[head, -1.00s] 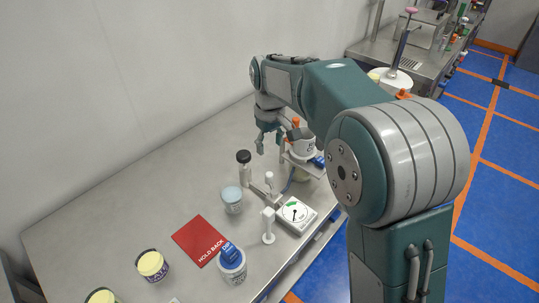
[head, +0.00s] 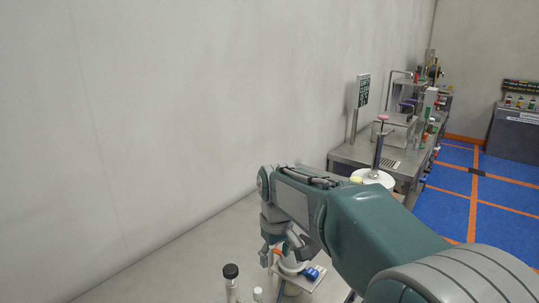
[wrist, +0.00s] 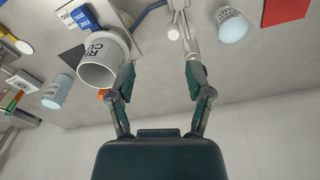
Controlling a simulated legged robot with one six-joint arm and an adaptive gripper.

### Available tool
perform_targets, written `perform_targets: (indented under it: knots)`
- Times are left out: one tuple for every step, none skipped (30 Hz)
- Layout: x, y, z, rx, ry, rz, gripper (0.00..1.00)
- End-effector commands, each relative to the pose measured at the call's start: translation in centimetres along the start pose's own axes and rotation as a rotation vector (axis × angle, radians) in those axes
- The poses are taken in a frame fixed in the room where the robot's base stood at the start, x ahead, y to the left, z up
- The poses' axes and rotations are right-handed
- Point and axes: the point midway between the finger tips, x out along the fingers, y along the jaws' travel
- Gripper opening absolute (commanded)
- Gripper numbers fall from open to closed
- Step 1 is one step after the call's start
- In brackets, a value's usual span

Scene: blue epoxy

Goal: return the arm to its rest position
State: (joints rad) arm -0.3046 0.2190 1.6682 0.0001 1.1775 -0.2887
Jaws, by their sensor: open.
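My gripper (head: 273,256) hangs over the bench in the head view, at the end of my outstretched, bent arm. In the wrist view my gripper (wrist: 160,82) has its two fingers spread, with nothing held between them. A white cup with dark lettering (wrist: 100,62) shows close beside the left finger in the wrist view; I cannot tell whether they touch. In the head view a white container (head: 292,266) is partly hidden behind the gripper.
A black-capped bottle (head: 231,283) stands left of the gripper. A pale blue cup (wrist: 231,25) and another pale blue cup (wrist: 57,92) show in the wrist view. The wall (head: 130,130) runs behind the bench; a second bench (head: 362,155) with equipment stands beyond.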

Motion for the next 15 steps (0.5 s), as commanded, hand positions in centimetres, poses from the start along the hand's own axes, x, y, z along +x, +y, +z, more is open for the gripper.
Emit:
perform_targets:
  knots:
    - [-1.2, 0.4, 1.6, 0.033, 0.023, 0.008, 0.66]
    - [-1.7, 0.7, 2.5, 0.052, 0.036, 0.013, 0.66]
    - [-2.4, 0.9, 3.7, 0.077, 0.053, 0.019, 0.66]
    - [-2.8, 1.0, 4.6, 0.096, 0.064, 0.023, 0.66]
    - [-3.2, 1.1, 5.4, 0.115, 0.077, 0.028, 0.66]
    - [-3.7, 1.3, 6.6, 0.139, 0.094, 0.034, 0.66]
    - [-4.1, 1.3, 7.5, 0.158, 0.106, 0.039, 0.66]
    - [-4.4, 1.4, 8.4, 0.177, 0.119, 0.043, 0.66]
    - [-4.8, 1.4, 9.6, 0.201, 0.136, 0.05, 0.66]
    - [-5.0, 1.4, 10.5, 0.22, 0.148, 0.054, 0.66]
    - [-5.2, 1.5, 11.4, 0.239, 0.161, 0.059, 0.66]
    - [-5.5, 1.4, 12.6, 0.263, 0.177, 0.065, 0.66]
    - [-5.6, 1.4, 13.6, 0.281, 0.189, 0.069, 0.66]
    - [-5.7, 1.4, 14.5, 0.3, 0.202, 0.074, 0.66]
    - [-5.8, 1.3, 15.6, 0.324, 0.219, 0.08, 0.66]
